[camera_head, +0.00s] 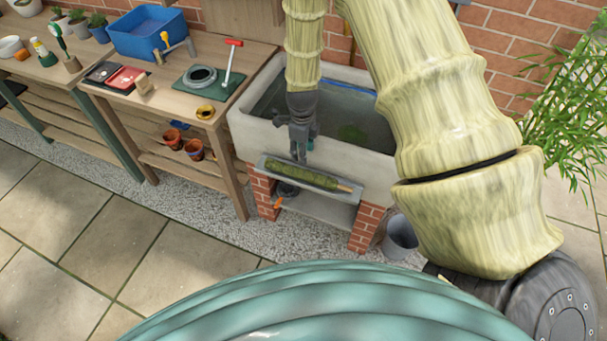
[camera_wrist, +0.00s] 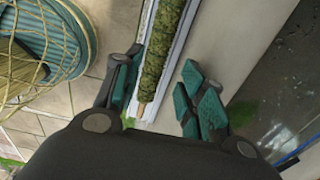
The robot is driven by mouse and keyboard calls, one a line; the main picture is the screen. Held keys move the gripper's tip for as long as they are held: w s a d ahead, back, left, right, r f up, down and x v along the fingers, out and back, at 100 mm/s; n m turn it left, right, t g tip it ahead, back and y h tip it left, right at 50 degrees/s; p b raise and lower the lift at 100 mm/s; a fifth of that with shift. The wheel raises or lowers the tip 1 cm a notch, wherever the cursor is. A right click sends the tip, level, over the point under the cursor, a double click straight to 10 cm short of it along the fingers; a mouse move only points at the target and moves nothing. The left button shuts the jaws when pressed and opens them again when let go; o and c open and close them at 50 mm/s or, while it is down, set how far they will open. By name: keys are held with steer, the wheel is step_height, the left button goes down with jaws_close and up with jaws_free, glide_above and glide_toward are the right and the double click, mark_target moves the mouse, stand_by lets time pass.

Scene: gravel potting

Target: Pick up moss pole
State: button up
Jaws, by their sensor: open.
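The moss pole (camera_head: 305,177) is a green, mossy rod with a pale wooden end. It lies in a narrow grey tray (camera_head: 266,165) along the front of the stone sink. In the wrist view the moss pole (camera_wrist: 163,45) runs from the top edge down to its wooden tip, between the open fingers. My gripper (camera_head: 301,158) is open and empty, just above the tray in the head view. In the wrist view my gripper (camera_wrist: 158,88) has one finger on each side of the pole's line. I cannot tell whether a finger touches the tray.
The stone sink (camera_head: 243,128) holds dark water and stands on brick piers. A wooden bench (camera_head: 180,112) to the left carries a blue tub (camera_head: 147,35) and tools. A grey bucket (camera_head: 400,238) stands at the lower right of the sink. Paving in front is clear.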

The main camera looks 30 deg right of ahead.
mark_target(302, 171)
steer(key=shift+a+f+b, duration=0.1)
steer(key=shift+f+b, duration=3.5)
steer(key=shift+f, duration=1.65)
steer(key=c, duration=0.7)
steer(key=shift+r, duration=0.1)
steer(key=shift+c, duration=0.2)
steer(key=shift+r, duration=0.4)
steer(key=shift+s+a+r+b, duration=0.15)
steer(key=shift+r+b, duration=0.2)
steer(key=shift+r, duration=0.3)
steer(key=shift+a+r+b, duration=0.1)
steer(key=shift+r+b, duration=0.2)
steer(key=shift+r, duration=0.3)
steer(key=s+a+r+b, duration=0.1)
steer(key=s+a+b, duration=0.1)
steer(key=s+a, duration=0.7)
steer(key=a, duration=0.3)
steer(key=shift+a+r, duration=0.2)
steer(key=shift+r, duration=0.1)
